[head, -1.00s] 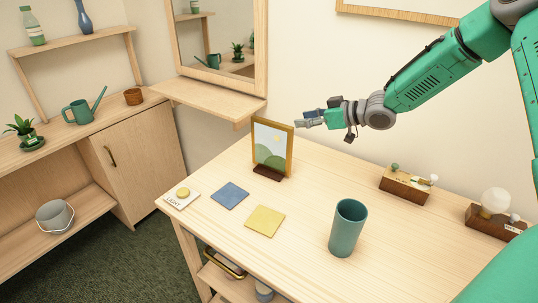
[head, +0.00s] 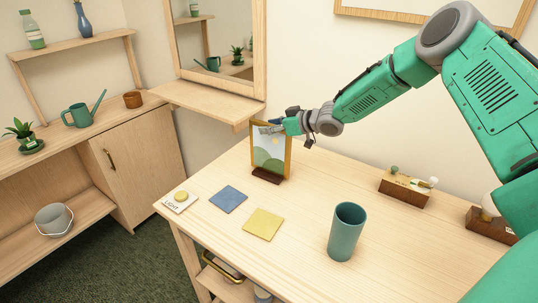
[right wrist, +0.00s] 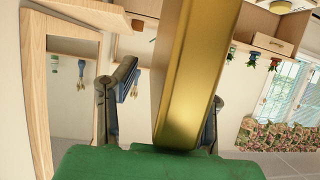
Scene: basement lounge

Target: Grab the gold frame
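The gold frame (head: 271,157) stands upright in a dark wooden base at the far left part of the table, with a green landscape picture in it. My right gripper (head: 270,127) is at the frame's upper part, coming from the right, and covers some of its top. In the right wrist view the frame's gold edge (right wrist: 193,75) runs between the two open fingers (right wrist: 168,90). A gap shows between the left finger and the frame; the right finger is partly hidden behind the frame, so contact there cannot be told. My left gripper is not in view.
A teal cup (head: 346,231) stands near the front of the table (head: 300,215). A blue square (head: 228,199), a yellow square (head: 263,224) and a light switch card (head: 180,201) lie left. Wooden-based items (head: 405,188) stand right. A mirror shelf (head: 208,97) is behind the frame.

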